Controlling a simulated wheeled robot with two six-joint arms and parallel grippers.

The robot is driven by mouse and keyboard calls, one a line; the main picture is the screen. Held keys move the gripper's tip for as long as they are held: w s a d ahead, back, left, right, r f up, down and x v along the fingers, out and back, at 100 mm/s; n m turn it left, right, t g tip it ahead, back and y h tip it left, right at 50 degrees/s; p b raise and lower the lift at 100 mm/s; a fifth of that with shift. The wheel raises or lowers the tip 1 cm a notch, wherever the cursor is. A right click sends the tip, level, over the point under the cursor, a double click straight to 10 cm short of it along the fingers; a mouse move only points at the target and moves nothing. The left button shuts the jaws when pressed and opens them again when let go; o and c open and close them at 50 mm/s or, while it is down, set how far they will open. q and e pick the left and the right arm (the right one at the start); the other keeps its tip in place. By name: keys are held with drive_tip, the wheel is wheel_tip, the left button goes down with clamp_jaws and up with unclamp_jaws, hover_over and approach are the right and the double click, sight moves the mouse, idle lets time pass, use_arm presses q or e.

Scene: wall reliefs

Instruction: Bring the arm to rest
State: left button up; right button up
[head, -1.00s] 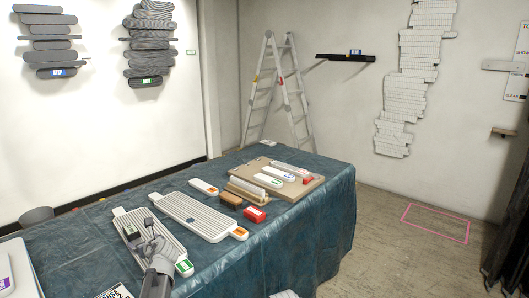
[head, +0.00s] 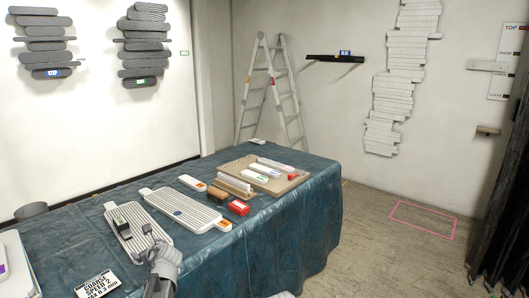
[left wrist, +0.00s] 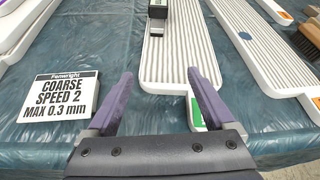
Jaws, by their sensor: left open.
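My left gripper (head: 153,245) is over the near left part of the table, by the near end of a white ribbed panel (head: 126,232). In the left wrist view its two purple-grey fingers (left wrist: 160,75) stand wide apart with nothing between them. The ribbed panel (left wrist: 178,60) lies beyond and below the fingers, and its green label shows beside the right finger. My right gripper is in neither current view.
The table with blue-green cover (head: 255,240) bears a second ribbed panel (head: 190,213), a small black block (head: 120,223), a red block (head: 238,207), a wooden board (head: 290,184) and a COARSE SPEED 2 card (left wrist: 62,95).

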use_arm(q)
drive_tip(key=s+d+f+n+g+h, duration=0.25)
drive_tip(key=s+d+n, duration=0.2)
drive_tip(key=d, duration=0.25)
drive_tip(key=s+d+f+n+g+h, duration=0.1)
drive_tip(key=s+d+f+n, duration=0.35)
drive_tip(key=d, duration=0.25)
drive_tip(key=s+d+f+n+g+h, duration=0.1)
drive_tip(key=s+d+f+n, duration=0.1)
drive_tip(key=s+d+n, duration=0.4)
drive_tip(key=s+d+f+n+g+h, duration=0.3)
drive_tip(key=s+d+n+g, duration=0.25)
drive_tip(key=s+d, duration=0.9)
wheel_tip(320, 180, up, 13)
drive_tip(key=p, duration=1.3)
drive_tip(key=shift+a+n+t, duration=0.3)
drive_tip(key=shift+n+t, duration=0.1)
drive_tip(key=shift+n, duration=0.05)
